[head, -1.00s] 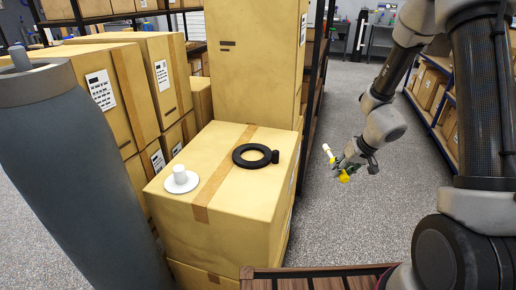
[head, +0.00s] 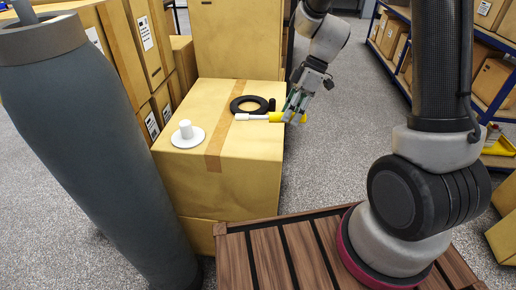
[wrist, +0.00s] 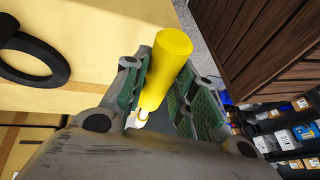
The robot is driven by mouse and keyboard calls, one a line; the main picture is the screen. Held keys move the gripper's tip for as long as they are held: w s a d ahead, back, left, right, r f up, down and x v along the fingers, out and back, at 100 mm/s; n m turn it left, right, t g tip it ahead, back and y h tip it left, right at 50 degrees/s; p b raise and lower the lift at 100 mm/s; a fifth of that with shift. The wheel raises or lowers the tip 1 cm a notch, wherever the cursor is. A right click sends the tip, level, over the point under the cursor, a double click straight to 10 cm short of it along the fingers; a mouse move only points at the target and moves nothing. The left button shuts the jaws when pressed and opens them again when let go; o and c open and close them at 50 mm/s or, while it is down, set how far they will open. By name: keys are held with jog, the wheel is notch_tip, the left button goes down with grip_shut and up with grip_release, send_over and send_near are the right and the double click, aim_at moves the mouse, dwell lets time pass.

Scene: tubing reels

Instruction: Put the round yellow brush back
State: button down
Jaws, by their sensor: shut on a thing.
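The round yellow brush (head: 287,117) has a yellow cylindrical part and a white end. My gripper (head: 297,108) is shut on it, near the right edge of the large cardboard box (head: 190,177). In the head view the brush lies roughly level, its white end pointing left over the box top. In the wrist view the yellow part (wrist: 165,62) sticks out between the green finger pads, with a little white showing below. Whether the brush touches the box is not clear.
On the box top are a black ring (head: 236,104) with a small black block and a white disc with an upright peg (head: 187,136). Stacked boxes (head: 160,70) stand behind and left. A slatted wooden surface (head: 262,262) is in front. Grey floor is open to the right.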

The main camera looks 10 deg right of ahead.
jog(key=shift+s+n, duration=0.3)
notch_tip(320, 180, down, 10)
jog(key=shift+r, duration=0.25)
jog(key=shift+f, duration=0.15)
jog(key=c, duration=1.1)
grip_release()
jog(key=shift+c, duration=0.2)
jog(key=shift+w, duration=0.1)
